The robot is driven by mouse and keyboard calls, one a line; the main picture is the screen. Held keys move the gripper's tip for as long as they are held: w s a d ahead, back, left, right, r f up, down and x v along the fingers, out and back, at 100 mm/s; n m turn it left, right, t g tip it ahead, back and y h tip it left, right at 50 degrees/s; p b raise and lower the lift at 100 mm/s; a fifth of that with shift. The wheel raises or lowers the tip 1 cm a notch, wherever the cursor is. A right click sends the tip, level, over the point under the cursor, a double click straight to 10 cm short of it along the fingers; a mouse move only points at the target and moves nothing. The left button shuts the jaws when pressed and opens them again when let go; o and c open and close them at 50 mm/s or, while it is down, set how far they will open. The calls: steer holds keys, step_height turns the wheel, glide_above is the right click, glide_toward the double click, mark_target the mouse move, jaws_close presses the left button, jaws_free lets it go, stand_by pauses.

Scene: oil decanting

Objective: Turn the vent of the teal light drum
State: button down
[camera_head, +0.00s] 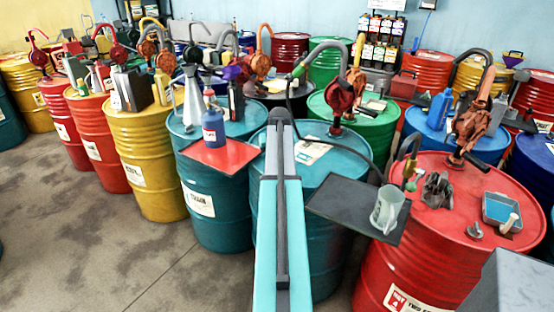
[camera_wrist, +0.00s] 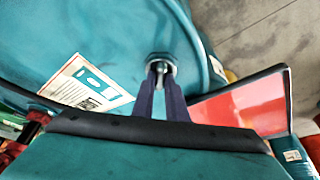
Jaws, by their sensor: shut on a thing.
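The teal drum (camera_head: 325,178) stands in the middle of the head view, partly hidden behind my arm. Its lid (camera_wrist: 100,35) fills the upper left of the wrist view. The small metal vent (camera_wrist: 160,57) sits upright in a dark ring near the lid's edge. My gripper (camera_wrist: 161,77) is over the lid, its two dark fingers closed on the vent from either side. My arm hides the vent and fingertips in the head view. A printed sheet (camera_wrist: 86,86) lies on the lid, also visible in the head view (camera_head: 312,151).
A red tray (camera_head: 221,154) with a blue bottle (camera_head: 212,128) juts out left of my arm. A dark tray (camera_head: 340,207) with a clear jug (camera_head: 387,208) is at the right. Drums with hand pumps crowd around. Open floor (camera_head: 70,225) lies at the left.

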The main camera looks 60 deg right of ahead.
steer(key=m, duration=0.2)
steer(key=m+g, duration=0.1)
steer(key=m, duration=0.1)
steer(key=m+g+h, duration=0.1)
steer(key=m, duration=0.1)
steer(key=shift+w+b, duration=0.25)
steer(key=shift+b, duration=0.1)
steer(key=shift+w+m+g+b, duration=0.1)
steer(key=shift+m+g+b, duration=0.3)
steer(key=shift+m, duration=0.9)
steer(key=shift+m+g+b, duration=0.1)
steer(key=shift+m+g, duration=0.6)
steer(key=shift+m, duration=0.6)
steer(key=c, duration=1.8)
jaws_free()
steer(key=shift+o, duration=0.2)
steer(key=shift+a+r, duration=0.1)
steer(key=shift+r, duration=0.05)
steer(key=b+v, duration=0.2)
steer(key=v, duration=1.1)
steer(key=shift+r, duration=0.25)
